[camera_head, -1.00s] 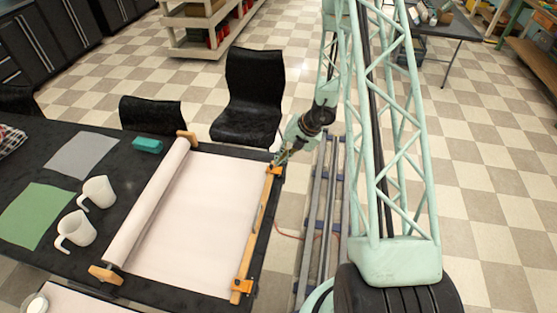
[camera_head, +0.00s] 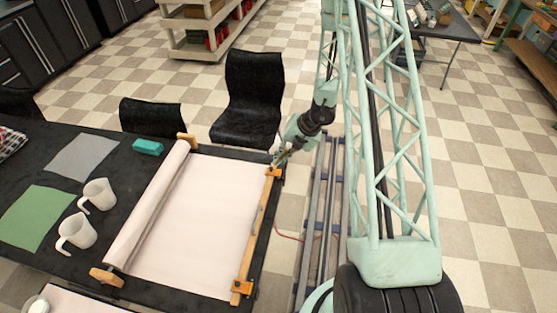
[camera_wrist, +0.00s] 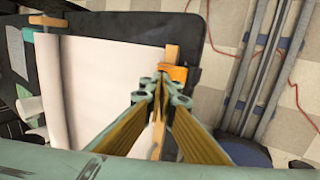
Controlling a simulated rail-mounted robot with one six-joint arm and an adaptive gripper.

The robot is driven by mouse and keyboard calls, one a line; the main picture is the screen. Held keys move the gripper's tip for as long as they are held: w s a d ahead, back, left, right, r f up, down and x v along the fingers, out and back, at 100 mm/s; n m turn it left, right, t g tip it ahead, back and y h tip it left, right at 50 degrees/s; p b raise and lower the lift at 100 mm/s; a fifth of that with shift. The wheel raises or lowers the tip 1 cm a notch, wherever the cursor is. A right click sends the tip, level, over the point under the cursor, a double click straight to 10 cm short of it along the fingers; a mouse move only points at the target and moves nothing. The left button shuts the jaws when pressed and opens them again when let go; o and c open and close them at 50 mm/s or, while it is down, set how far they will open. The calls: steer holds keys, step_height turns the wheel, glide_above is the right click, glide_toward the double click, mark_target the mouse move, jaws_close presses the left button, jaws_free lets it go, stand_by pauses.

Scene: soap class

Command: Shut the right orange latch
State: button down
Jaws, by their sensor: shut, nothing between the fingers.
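Two orange latches sit on the wooden bar (camera_head: 258,225) along the right edge of the paper. One latch (camera_head: 275,172) is at the bar's far end, the other latch (camera_head: 242,287) at its near end. My gripper (camera_head: 279,161) is at the far latch, pointing down, with its fingers shut and nothing between them. In the wrist view the fingertips (camera_wrist: 163,82) are right beside or over this orange latch (camera_wrist: 176,72) and partly cover it. I cannot tell whether they touch, or how far the latch is turned.
The paper sheet (camera_head: 205,218) runs from a roll (camera_head: 147,205) on the black table. A black chair (camera_head: 250,100) stands behind my gripper.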

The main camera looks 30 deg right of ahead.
step_height(320, 180, up, 14)
steer(key=a+p, duration=0.1)
steer(key=p, duration=0.2)
steer(key=shift+w+f+p, duration=0.15)
steer(key=shift+w+p, duration=0.05)
steer(key=shift+p, duration=0.1)
stand_by(0.5)
steer(key=shift+a, duration=0.1)
stand_by(0.4)
